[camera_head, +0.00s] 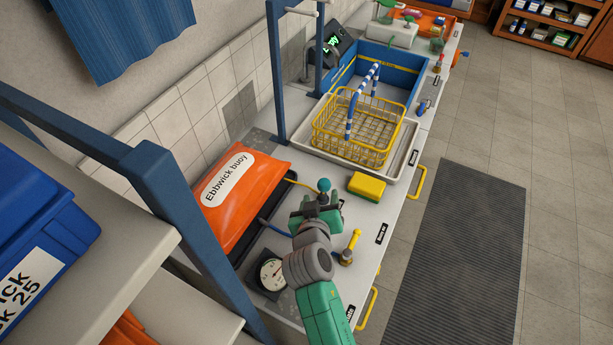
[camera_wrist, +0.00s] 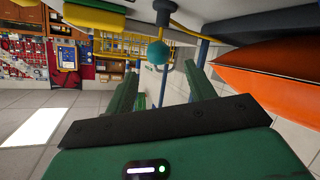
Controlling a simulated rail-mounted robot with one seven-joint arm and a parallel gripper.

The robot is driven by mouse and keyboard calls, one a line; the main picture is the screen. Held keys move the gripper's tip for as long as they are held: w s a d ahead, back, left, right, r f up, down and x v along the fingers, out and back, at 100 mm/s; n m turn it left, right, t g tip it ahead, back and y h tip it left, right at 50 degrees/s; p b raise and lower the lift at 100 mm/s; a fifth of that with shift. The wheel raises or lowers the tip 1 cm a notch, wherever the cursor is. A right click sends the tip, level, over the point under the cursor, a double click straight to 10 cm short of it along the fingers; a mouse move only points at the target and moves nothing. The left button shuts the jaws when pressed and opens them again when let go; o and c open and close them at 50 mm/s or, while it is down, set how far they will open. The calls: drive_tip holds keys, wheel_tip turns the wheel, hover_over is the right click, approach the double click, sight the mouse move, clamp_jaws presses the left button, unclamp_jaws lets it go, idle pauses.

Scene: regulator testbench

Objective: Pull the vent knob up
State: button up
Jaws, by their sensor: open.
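A round teal knob (camera_head: 323,185), which looks like the vent knob, stands above the bench beside the orange bag. My gripper and wrist hide the knob's base in the head view.
An orange bag labelled "Ebbwick buoy" (camera_head: 247,187) lies left of my gripper. A round gauge (camera_head: 271,274) and a yellow-handled lever (camera_head: 352,243) flank my wrist.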

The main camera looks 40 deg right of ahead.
sight(323, 187)
drive_tip(key=x, duration=0.7)
drive_tip(key=shift+w+d+b, duration=0.15)
drive_tip(key=shift+d+b, duration=0.15)
